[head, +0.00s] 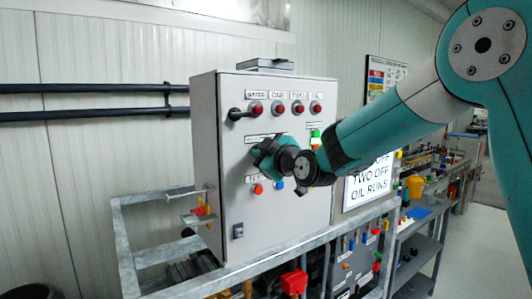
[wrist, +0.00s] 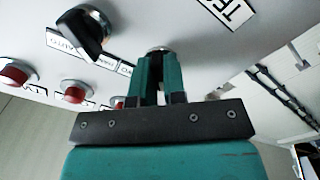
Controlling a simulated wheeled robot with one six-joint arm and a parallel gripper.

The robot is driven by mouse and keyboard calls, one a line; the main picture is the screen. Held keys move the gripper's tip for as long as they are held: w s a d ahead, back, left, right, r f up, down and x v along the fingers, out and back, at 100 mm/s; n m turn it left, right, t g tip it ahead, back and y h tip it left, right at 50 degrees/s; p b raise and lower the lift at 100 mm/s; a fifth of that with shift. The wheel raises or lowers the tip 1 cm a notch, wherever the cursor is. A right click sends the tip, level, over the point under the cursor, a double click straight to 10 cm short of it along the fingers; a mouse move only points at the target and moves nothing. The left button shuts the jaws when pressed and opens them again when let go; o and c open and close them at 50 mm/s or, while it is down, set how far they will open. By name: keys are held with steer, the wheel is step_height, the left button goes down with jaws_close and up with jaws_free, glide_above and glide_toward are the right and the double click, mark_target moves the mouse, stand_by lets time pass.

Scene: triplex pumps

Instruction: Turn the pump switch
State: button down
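The grey control cabinet (head: 230,200) carries the switches. My gripper (head: 262,155) is at its front face, below the row of red lamps. In the wrist view, my gripper's two green fingers (wrist: 157,75) stand close together at a round metal collar (wrist: 160,48), which I take for the pump switch. They appear shut on its knob, which they mostly hide. Its angle cannot be told. Another black rotary switch (wrist: 88,30) with a metal collar is at upper left in the wrist view; a black handle (head: 238,114) also shows at the cabinet's upper left in the head view.
Red lamps (head: 298,108) line the cabinet's top, under labels. A red button (head: 257,189) and a blue button (head: 279,184) sit below my gripper. A sign (head: 368,187) and a metal bench frame (head: 285,247) are close by. Pipes (head: 90,115) run along the wall.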

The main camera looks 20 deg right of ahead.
steer(key=shift+d, duration=0.15)
steer(key=shift+m+b, duration=0.3)
steer(key=shift+b, duration=0.1)
steer(key=shift+r+m+b, duration=0.15)
steer(key=shift+m+b, duration=1.55)
steer(key=shift+m, duration=0.3)
steer(key=shift+r+m+b, duration=0.1)
steer(key=shift+m+b, duration=1.6)
steer(key=shift+m, duration=0.3)
steer(key=shift+r, duration=0.1)
